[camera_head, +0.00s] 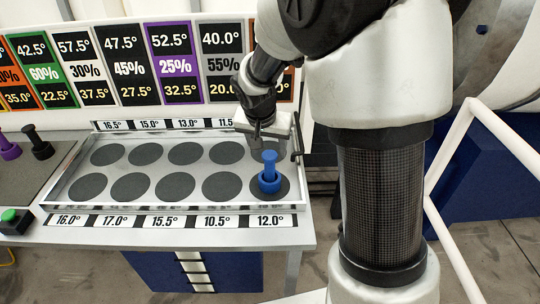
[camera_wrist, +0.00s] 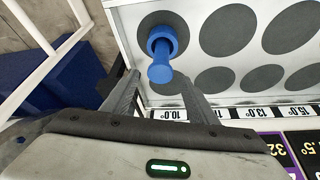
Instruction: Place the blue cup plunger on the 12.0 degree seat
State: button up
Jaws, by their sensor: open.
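The blue cup plunger (camera_head: 269,176) stands upright on the dark round seat above the 12.0° label (camera_head: 270,221), at the near right corner of the tray. In the wrist view the blue plunger (camera_wrist: 162,45) has its cup on the dark seat and its handle toward the camera. My gripper (camera_head: 274,148) is over the tray's right end, behind the plunger in the head view. In the wrist view my gripper (camera_wrist: 158,78) is open, with one finger to each side of the handle's end and visible gaps. The gripper holds nothing.
The white tray (camera_head: 158,206) has two rows of dark seats; the others I can see are empty. A black plunger (camera_head: 38,145) and a purple plunger (camera_head: 9,149) stand at the left. A green button box (camera_head: 14,220) is at the left front. A sign board stands behind.

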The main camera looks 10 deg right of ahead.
jog(key=s+d+r+n+y, duration=0.1)
jog(key=s+r+n, duration=0.1)
jog(key=s+r, duration=1.05)
jog(key=s+r+n+t+y, duration=0.1)
jog(key=s+r+n, duration=0.1)
jog(key=s, duration=1.1)
jog(key=shift+a+r+n, duration=0.15)
jog(key=shift+r+n, duration=0.2)
jog(key=shift+n, duration=0.25)
